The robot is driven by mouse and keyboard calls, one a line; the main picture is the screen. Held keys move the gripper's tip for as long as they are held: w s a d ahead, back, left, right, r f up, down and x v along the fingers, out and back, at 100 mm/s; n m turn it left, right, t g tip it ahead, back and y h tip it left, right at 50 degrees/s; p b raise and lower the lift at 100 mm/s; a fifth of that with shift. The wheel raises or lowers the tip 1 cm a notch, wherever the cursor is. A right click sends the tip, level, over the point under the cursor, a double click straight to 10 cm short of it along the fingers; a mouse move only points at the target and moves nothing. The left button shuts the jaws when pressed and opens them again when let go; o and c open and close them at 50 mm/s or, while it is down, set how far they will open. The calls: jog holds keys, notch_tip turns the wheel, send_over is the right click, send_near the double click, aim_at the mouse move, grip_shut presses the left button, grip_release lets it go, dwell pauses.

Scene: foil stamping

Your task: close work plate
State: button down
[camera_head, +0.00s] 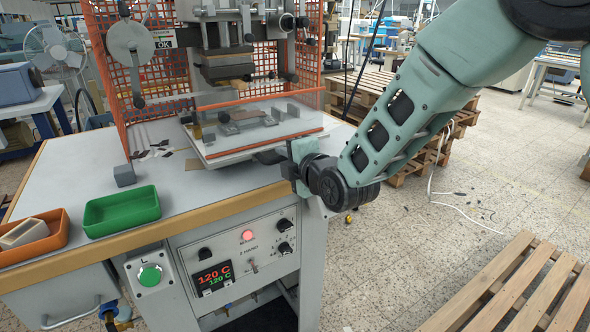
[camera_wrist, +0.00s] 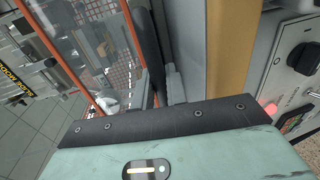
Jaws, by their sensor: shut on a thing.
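The work plate (camera_head: 222,158) is a pale flat plate with an orange-edged clear guard, on the bench in front of and below the press head (camera_head: 225,68). A small dark block and fittings stand on it. A black handle (camera_head: 268,157) sticks out at its front right side. My gripper (camera_head: 288,162) is at that handle, shut on it; my arm reaches in from the right. In the wrist view the black handle (camera_wrist: 149,45) stands between my fingers (camera_wrist: 166,86), and the clear guard with orange edges is to the left. The fingertips are partly hidden in the head view.
A green tray (camera_head: 122,225), an orange tray (camera_head: 58,222) and a grey block (camera_head: 124,175) are on the bench at the left. An orange mesh guard (camera_head: 112,80) surrounds the press. The control panel (camera_head: 240,258) is below the bench edge. Wooden pallets (camera_head: 520,285) lie at the right.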

jog(key=shift+w, duration=0.1)
jog(key=c, duration=1.5)
grip_release()
jog(key=b+v, duration=0.2)
jog(key=v, duration=1.5)
jog(key=shift+s, duration=0.2)
jog(key=shift+d+r, duration=0.1)
